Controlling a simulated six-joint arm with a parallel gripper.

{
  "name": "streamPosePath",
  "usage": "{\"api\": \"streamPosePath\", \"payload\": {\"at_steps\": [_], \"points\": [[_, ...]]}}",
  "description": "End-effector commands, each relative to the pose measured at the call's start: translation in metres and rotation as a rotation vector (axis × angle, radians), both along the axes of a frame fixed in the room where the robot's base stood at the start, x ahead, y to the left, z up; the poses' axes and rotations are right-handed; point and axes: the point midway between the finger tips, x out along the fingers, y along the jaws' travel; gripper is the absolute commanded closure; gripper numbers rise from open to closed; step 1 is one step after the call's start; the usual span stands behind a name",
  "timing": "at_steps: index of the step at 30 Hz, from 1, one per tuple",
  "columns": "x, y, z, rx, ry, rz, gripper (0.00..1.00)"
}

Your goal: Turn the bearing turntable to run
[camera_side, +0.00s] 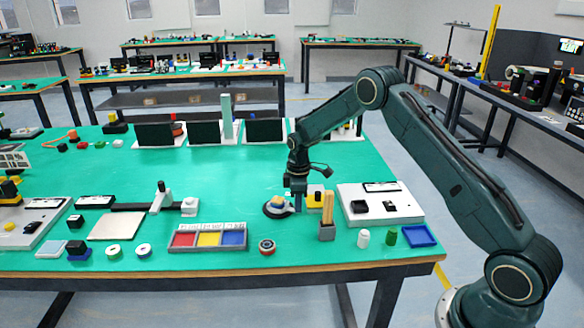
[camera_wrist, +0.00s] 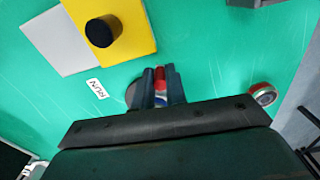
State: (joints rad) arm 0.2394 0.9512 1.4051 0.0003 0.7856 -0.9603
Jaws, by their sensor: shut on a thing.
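The bearing turntable (camera_side: 277,208) is a low dark disc with a lighter top on the green table, near the middle in the side view. My gripper (camera_side: 298,207) points down at its right side. In the wrist view my gripper (camera_wrist: 161,72) is shut on a small red piece of the turntable, with white and blue showing behind it. The grey edge of the turntable (camera_wrist: 133,95) shows left of the fingers; most of the disc is hidden. A white RUN label (camera_wrist: 97,88) lies on the table, apart from the red piece, to its left.
A yellow block with a black knob (camera_wrist: 105,32) stands close by, beside a grey plate (camera_wrist: 58,42). A wooden-stick holder (camera_side: 327,231) is just right of my gripper. A red-rimmed roll (camera_side: 267,247) and a three-colour tray (camera_side: 208,239) sit toward the front.

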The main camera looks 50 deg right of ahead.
Motion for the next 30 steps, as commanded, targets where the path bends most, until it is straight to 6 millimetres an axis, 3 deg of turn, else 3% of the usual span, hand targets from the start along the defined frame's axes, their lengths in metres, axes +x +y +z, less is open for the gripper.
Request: {"api": "streamPosePath", "payload": {"at_steps": [30], "points": [[0.02, -0.028, 0.0, 0.0, -0.003, 0.509, 1.0]]}}
